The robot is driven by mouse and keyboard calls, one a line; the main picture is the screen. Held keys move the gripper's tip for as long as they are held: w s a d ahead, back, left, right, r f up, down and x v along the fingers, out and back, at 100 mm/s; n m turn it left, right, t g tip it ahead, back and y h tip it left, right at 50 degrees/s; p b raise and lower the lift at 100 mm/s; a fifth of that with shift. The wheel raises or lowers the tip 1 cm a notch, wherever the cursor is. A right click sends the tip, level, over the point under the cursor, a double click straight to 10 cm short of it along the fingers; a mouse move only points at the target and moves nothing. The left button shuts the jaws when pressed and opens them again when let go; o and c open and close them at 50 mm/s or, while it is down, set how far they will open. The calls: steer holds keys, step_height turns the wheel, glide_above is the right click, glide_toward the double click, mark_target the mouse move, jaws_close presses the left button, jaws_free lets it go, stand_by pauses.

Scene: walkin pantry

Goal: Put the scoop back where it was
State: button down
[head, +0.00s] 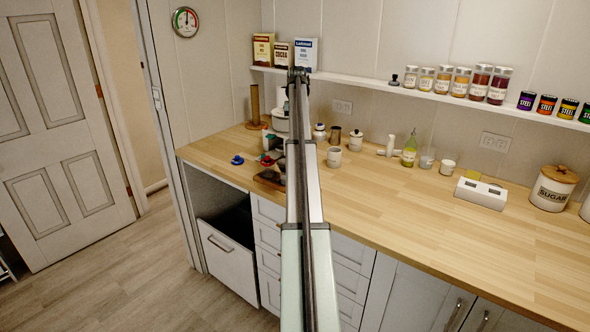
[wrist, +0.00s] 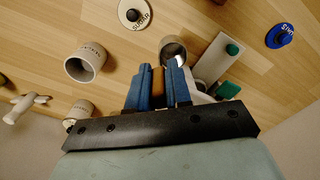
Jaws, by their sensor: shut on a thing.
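My gripper (head: 298,76) is at the far end of my outstretched arm, above the back of the counter and in front of the shelf in the head view. In the wrist view my gripper (wrist: 157,70) has its blue fingers shut on a narrow brown piece (wrist: 157,83). This looks like the handle of the scoop, but the rest of it is hidden or cannot be made out. A dark-mouthed round metal vessel (wrist: 173,50) shows just past the fingertips; I cannot tell whether it touches the held piece. I cannot make out the scoop in the head view.
A blue lid (head: 237,160) lies left. The shelf (head: 350,80) carries boxes and jars. The counter's front middle is clear.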

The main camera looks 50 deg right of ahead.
steer(key=shift+s+d+f, duration=0.1)
steer(key=shift+s+f, duration=0.05)
steer(key=shift+f, duration=1.5)
steer(key=shift+s+d+f, duration=0.1)
steer(key=shift+s+f, duration=0.05)
steer(key=shift+f, duration=1.5)
steer(key=shift+s+d+f, duration=0.1)
steer(key=shift+s+f, duration=0.05)
steer(key=shift+f, duration=1.5)
steer(key=shift+f, duration=0.1)
steer(key=c, duration=1.1)
jaws_free()
steer(key=shift+o, duration=0.2)
step_height(320, 180, up, 12)
